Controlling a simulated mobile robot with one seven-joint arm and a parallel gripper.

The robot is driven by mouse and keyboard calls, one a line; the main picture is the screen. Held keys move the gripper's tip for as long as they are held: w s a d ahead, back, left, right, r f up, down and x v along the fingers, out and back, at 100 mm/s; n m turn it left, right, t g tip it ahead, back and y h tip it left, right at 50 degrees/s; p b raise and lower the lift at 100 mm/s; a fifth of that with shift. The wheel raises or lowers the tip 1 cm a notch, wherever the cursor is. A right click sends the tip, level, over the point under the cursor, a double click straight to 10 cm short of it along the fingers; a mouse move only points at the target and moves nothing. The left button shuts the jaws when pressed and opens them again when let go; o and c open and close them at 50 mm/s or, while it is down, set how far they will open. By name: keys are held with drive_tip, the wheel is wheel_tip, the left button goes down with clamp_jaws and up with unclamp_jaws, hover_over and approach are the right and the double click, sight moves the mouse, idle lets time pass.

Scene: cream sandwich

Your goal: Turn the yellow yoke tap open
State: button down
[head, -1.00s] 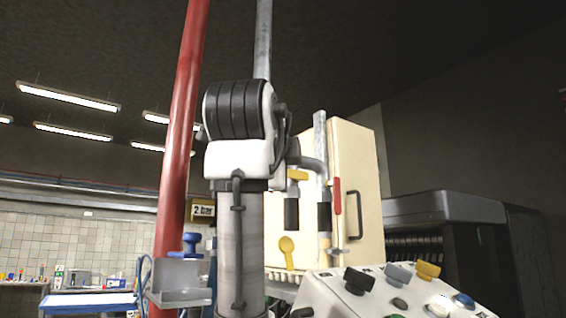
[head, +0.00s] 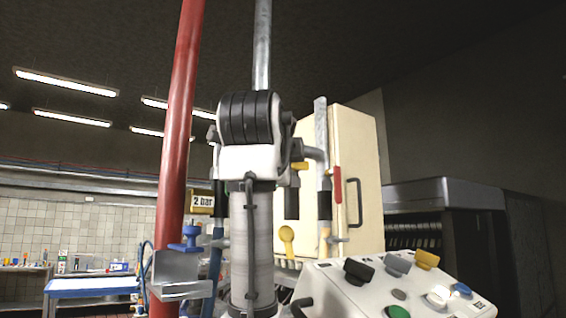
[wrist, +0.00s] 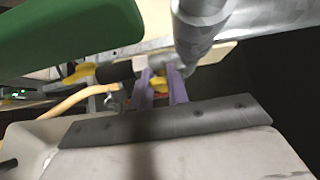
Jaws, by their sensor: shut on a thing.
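In the wrist view, my gripper (wrist: 161,88) has its two purple fingers on either side of a small yellow part, the yoke tap (wrist: 159,77), and is shut on it. The grey pipe (wrist: 197,40) passes close to the fingers on the right. In the head view my arm hides the gripper. A yellow piece, probably the tap (head: 300,166), shows just right of my arm, above a black cylinder (head: 291,204). How far the tap is turned cannot be told.
A cream cabinet (head: 358,150) stands behind, with a red lever (head: 337,185) and yellow spoon-shaped handle (head: 287,238) near it. A control panel (head: 335,290) with several knobs is at lower right. A red pipe (head: 180,150) rises left of my arm. A green surface (wrist: 70,45) blocks the wrist view's upper left.

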drive_tip(key=shift+f, duration=0.15)
drive_tip(key=shift+f+n+t+b, duration=0.65)
drive_tip(key=shift+n+t+b, duration=0.15)
drive_tip(key=shift+b, duration=0.45)
drive_tip(key=shift+w+d+f+n+t+y+b, duration=0.15)
drive_tip(key=shift+f+n+t+y+b, duration=0.1)
drive_tip(key=shift+n+t+b, duration=0.5)
drive_tip(key=shift+w+d+f+n+t+y+b, duration=0.2)
drive_tip(key=shift+n+t+b, duration=0.35)
drive_tip(key=shift+n, duration=0.4)
drive_tip(key=shift+s+a, duration=0.1)
drive_tip(key=shift+s, duration=0.05)
drive_tip(key=c, duration=1.7)
unclamp_jaws()
drive_tip(key=shift+o, duration=0.3)
drive_tip(key=shift+s+f, duration=0.1)
